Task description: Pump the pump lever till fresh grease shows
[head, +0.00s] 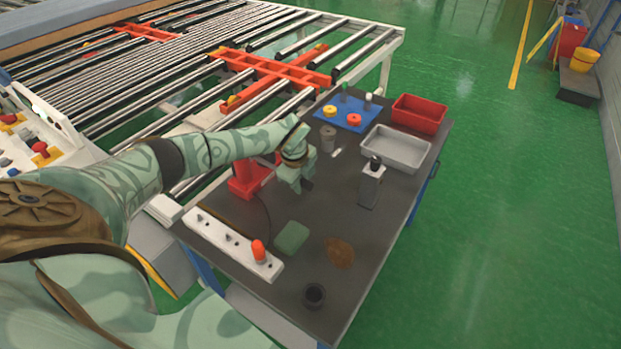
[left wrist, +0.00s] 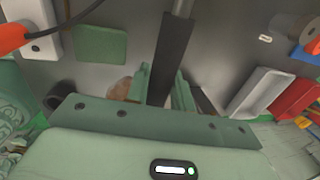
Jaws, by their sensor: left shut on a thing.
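A thin dark hose (left wrist: 85,17) leads to a white block (head: 215,233) with several fittings and an orange-red cap (head: 259,250). I cannot make out any grease at the fittings. My right gripper is not in view.
A roller conveyor (head: 170,55) runs behind.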

